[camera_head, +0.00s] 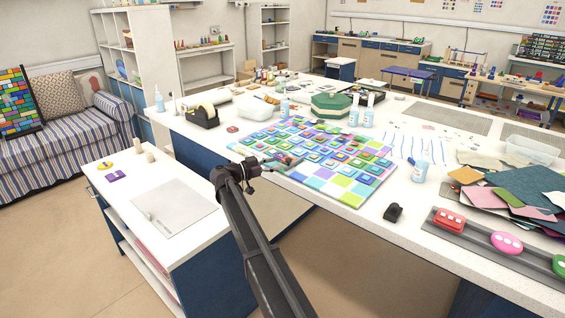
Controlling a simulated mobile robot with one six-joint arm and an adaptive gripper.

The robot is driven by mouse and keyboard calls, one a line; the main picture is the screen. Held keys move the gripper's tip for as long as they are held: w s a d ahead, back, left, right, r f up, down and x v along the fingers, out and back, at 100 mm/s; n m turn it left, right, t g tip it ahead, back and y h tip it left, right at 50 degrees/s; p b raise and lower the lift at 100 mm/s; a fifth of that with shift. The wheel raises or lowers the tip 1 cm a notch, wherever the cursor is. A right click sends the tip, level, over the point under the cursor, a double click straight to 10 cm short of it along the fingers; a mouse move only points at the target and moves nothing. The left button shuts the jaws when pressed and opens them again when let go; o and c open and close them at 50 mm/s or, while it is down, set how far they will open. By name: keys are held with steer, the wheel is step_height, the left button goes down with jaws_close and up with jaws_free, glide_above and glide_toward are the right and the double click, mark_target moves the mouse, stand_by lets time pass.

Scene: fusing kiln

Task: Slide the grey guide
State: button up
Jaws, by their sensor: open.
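A long grey strip (475,250), the likely grey guide, lies along the front edge of the big white table at the lower right. A red block (449,219), a pink round piece (506,242) and a green piece (559,264) sit on it; its right end is cut off by the picture edge. My gripper (289,162) is open, over the front left edge of the colourful glass tile panel (338,192). It is well left of the grey strip and apart from it. Whether it touches the panel I cannot tell.
A small black object (393,212) lies left of the strip. A lower white side bench (120,205) is at left.

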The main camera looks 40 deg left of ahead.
steer(key=shift+v, duration=2.95)
